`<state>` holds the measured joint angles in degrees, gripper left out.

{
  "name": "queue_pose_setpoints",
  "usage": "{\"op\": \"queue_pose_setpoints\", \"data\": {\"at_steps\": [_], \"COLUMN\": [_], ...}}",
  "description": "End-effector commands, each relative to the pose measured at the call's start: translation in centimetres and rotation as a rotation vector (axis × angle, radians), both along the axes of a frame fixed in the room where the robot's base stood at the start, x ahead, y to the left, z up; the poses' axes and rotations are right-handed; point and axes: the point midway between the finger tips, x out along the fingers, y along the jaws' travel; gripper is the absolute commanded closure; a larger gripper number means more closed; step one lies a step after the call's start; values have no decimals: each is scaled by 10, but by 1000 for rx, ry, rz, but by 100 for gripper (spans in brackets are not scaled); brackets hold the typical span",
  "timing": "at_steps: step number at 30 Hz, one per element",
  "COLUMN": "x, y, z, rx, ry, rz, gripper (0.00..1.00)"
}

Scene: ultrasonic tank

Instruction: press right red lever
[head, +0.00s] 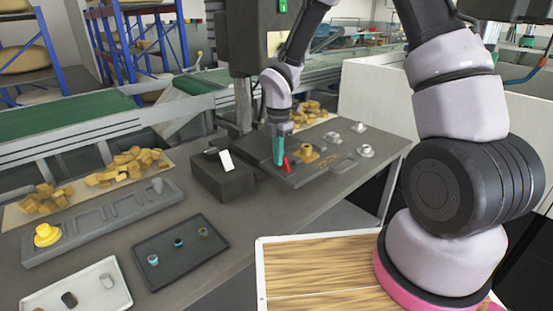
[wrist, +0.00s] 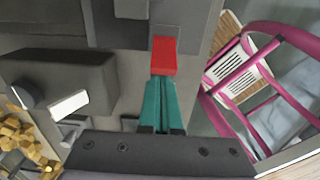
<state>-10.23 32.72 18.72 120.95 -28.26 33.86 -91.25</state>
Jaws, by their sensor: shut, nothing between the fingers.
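The red lever (head: 286,164) is a small red piece standing at the near edge of a dark plate on the table, beside my gripper. In the wrist view the red lever (wrist: 164,56) shows as a red block right at the fingertips. My gripper (head: 278,162) has teal fingers pointing down, shut and empty. The fingers also show in the wrist view (wrist: 161,82), with their tips against or just behind the lever; I cannot tell whether they touch. A white lever (head: 226,160) sticks up from a dark box (head: 222,178) to the left; it shows in the wrist view too (wrist: 68,104).
A yellow fitting (head: 307,153) sits on the dark plate right of my gripper, with several metal fittings (head: 362,128) beyond. A black tray (head: 180,246) with small rings, a white tray (head: 78,292) and a grey fixture (head: 100,222) lie to the left.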

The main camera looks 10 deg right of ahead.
Motion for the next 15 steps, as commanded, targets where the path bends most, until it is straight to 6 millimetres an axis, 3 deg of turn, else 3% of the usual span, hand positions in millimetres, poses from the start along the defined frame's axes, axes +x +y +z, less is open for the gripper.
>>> {"op": "queue_pose_setpoints", "data": {"at_steps": [15], "x": [15], "y": [-22], "z": [7], "rx": [296], "ry": [213], "rz": [-10], "gripper": [100]}}
